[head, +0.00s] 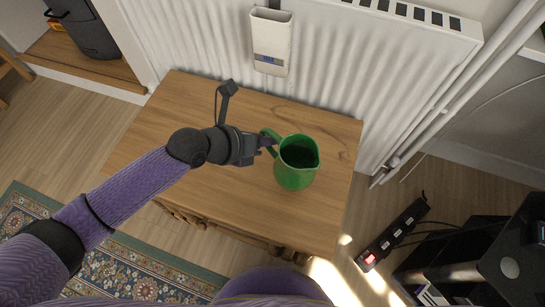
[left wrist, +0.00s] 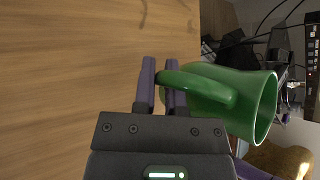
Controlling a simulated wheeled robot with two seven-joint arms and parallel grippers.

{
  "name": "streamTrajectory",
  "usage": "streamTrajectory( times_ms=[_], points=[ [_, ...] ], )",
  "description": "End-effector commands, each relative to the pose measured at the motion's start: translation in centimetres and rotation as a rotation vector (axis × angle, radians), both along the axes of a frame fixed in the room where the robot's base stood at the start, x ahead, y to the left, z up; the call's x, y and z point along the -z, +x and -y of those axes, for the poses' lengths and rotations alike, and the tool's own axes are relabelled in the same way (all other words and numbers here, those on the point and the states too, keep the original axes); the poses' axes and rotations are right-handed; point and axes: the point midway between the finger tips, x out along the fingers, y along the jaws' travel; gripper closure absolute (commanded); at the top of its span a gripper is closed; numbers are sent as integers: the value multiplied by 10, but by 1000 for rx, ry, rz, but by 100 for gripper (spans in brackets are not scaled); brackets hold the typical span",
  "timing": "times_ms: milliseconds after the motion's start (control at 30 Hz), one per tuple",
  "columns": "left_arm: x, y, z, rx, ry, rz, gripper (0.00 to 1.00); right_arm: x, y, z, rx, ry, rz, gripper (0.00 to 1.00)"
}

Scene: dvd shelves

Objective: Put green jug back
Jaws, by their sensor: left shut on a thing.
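The green jug (head: 295,168) is upright over the right part of the wooden table (head: 215,115) in the head view. I cannot tell whether its base touches the tabletop. My left gripper (head: 268,146) reaches in from the left and is shut on the jug's handle. In the left wrist view the gripper's fingers (left wrist: 162,88) are on either side of the handle, and the green jug (left wrist: 215,90) extends to the right with its open rim facing right. My right gripper is not in view.
A white radiator (head: 345,75) with a small white device (head: 271,42) stands behind the table. A power strip (head: 393,235) lies on the floor at right, near a black shelf (head: 470,262). A patterned rug (head: 120,270) lies at lower left. The table's left half is clear.

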Motion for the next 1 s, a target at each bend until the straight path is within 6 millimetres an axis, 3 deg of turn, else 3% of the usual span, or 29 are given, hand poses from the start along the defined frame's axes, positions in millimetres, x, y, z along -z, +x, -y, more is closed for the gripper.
streamTrajectory(
  times_ms=[33,167,500,533,700,1000],
  points=[
    [23,-1,1,-2,-3,-11,100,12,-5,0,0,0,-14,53],
    [44,0,0,-1,-2,-6,100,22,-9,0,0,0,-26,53],
    [44,0,0,-1,-1,0,100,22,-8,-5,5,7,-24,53],
    [45,0,0,0,1,-1,84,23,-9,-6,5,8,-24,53],
    [44,0,0,0,0,0,51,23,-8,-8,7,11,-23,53],
    [41,0,-1,-1,0,1,51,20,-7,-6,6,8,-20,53]
  ],
)
